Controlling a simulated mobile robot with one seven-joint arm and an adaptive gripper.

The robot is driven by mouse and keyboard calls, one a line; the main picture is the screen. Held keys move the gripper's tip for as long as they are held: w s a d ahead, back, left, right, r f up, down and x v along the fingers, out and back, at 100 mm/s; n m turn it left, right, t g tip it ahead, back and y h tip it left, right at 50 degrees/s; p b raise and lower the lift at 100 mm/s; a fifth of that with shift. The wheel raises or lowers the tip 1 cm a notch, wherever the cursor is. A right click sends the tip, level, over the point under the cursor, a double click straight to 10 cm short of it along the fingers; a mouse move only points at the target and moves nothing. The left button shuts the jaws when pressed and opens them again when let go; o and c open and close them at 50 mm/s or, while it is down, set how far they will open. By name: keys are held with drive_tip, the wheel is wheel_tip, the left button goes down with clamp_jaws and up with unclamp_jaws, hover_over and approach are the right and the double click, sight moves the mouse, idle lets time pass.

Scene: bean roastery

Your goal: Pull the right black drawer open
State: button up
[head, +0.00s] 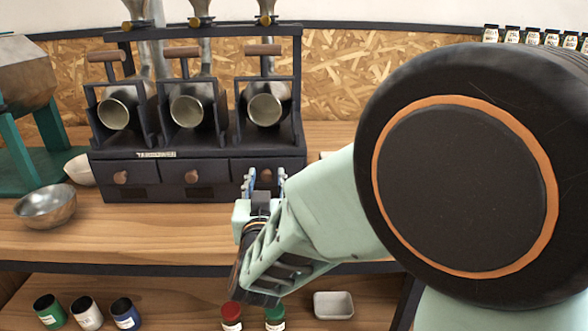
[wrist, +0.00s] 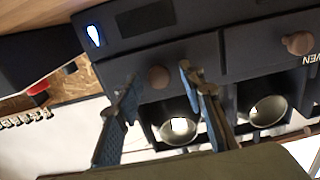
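The right black drawer (head: 237,166) is at the lower right of the black sample roaster and looks flush with its neighbours. Its round brown knob (head: 266,174) shows between my fingers in the head view. My gripper (head: 264,177) is open in front of this drawer, pointing at it. In the wrist view, which is upside down, the same knob (wrist: 158,77) lies between the two open fingertips (wrist: 157,76), with a gap on each side. I cannot tell how far past the knob the tips reach. My arm hides part of the drawer's surroundings in the head view.
The middle drawer (head: 193,173) and left drawer (head: 121,176) are shut. A metal bowl (head: 46,206) stands left on the wooden counter (head: 150,230). Bare counter lies in front of the drawers. Jars and a grey tray (head: 333,305) are on the shelf below.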

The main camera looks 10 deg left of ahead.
drive_tip(key=shift+c, duration=0.6)
clamp_jaws()
